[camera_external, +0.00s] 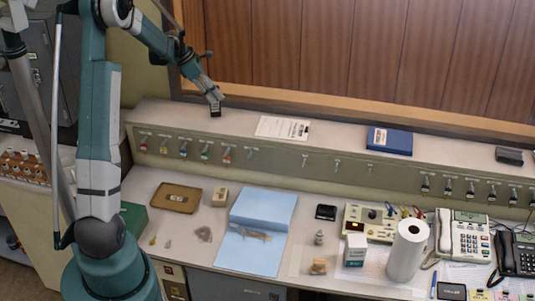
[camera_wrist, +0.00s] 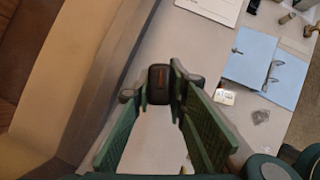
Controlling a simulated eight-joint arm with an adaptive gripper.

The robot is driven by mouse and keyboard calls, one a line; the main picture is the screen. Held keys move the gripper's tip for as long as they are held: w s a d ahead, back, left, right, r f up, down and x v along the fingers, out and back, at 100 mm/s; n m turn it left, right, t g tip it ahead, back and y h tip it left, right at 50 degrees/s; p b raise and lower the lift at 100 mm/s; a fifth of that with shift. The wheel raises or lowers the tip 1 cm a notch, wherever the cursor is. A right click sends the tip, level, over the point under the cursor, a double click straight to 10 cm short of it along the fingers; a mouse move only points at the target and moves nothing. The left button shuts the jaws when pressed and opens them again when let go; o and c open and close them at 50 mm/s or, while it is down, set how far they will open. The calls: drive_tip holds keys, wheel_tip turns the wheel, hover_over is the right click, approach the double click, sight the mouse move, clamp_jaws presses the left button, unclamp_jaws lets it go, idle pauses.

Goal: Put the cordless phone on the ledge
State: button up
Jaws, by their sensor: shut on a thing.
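A small dark handset, which looks like the cordless phone (camera_wrist: 158,84), sits between the fingertips of my gripper (camera_wrist: 160,92). In the external view my gripper (camera_external: 213,98) points down over the left part of the ledge (camera_external: 235,122), the long pale shelf below the wood panelling. The dark lower end of the phone (camera_external: 215,112) shows under the fingertips, at or just above the ledge surface. I cannot tell whether it touches. The green jaws are shut on the phone and hide part of it.
On the ledge, a white paper sheet (camera_external: 282,128) lies right of my gripper, with a blue book (camera_external: 389,141) and a black box (camera_external: 509,155) farther right. Keys hang along its front. The desk below holds a blue binder (camera_external: 262,215), brown tray (camera_external: 175,197), paper roll (camera_external: 407,252) and desk phones (camera_external: 462,236).

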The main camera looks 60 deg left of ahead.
drive_tip(key=shift+f, duration=0.15)
drive_tip(key=o, duration=1)
drive_tip(key=v, duration=1.2)
drive_tip(key=shift+r, duration=0.2)
idle(0.4)
